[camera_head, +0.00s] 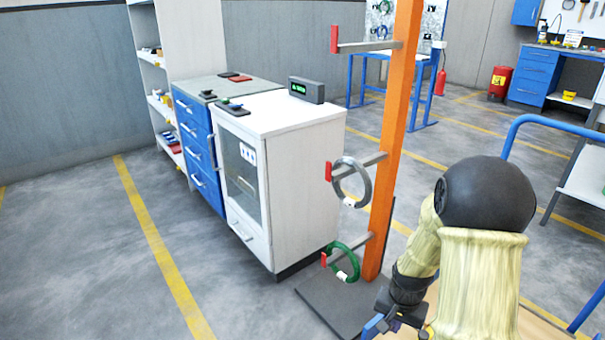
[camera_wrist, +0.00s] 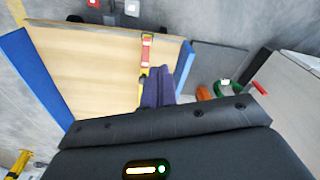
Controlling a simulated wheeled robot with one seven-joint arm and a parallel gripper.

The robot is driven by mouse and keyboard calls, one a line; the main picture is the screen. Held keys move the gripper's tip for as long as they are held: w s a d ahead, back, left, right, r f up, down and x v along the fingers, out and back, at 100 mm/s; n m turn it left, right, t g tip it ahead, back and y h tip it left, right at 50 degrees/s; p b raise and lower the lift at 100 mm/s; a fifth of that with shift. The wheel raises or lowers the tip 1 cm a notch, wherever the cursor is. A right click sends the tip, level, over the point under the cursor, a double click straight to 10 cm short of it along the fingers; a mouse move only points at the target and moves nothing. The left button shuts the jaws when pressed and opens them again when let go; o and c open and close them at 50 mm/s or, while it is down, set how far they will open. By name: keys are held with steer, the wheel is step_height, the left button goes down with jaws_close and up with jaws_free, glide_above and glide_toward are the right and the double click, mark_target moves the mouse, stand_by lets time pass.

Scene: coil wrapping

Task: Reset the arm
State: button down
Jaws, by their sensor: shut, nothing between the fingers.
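My arm is at the lower right of the head view, bent with its wrist low. My gripper's blue tips (camera_head: 373,327) just show at the bottom edge there. In the wrist view my gripper (camera_wrist: 158,74) shows as two purple-blue fingers pressed together, with nothing between them. They are over a tan wooden surface (camera_wrist: 90,65). A grey coil (camera_head: 366,183) hangs on the middle arm of the orange rack (camera_head: 393,130). A green coil (camera_head: 352,262) hangs on the lowest arm; it also shows in the wrist view (camera_wrist: 221,87), right of the fingers. The top arm is empty.
A white cabinet (camera_head: 300,190) with a small display (camera_head: 306,90) stands left of the rack. A blue drawer unit (camera_head: 197,150) and shelves are behind it. The rack's dark base plate (camera_head: 325,303) lies near my gripper. A blue rail (camera_head: 550,122) is at right. Floor at left is clear.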

steer(key=s+a+r+n+t+p, duration=0.1)
steer(key=s+a+r+n, duration=0.3)
steer(key=r, duration=0.3)
steer(key=s+a+r+n+p, duration=0.2)
steer(key=s+a+r, duration=0.1)
steer(key=s+r, duration=0.35)
step_height(320, 180, up, 38)
steer(key=p, duration=3.6)
steer(key=shift+w+a+p, duration=0.15)
steer(key=shift+w+p, duration=0.05)
steer(key=shift+p, duration=0.15)
steer(key=shift+f, duration=0.2)
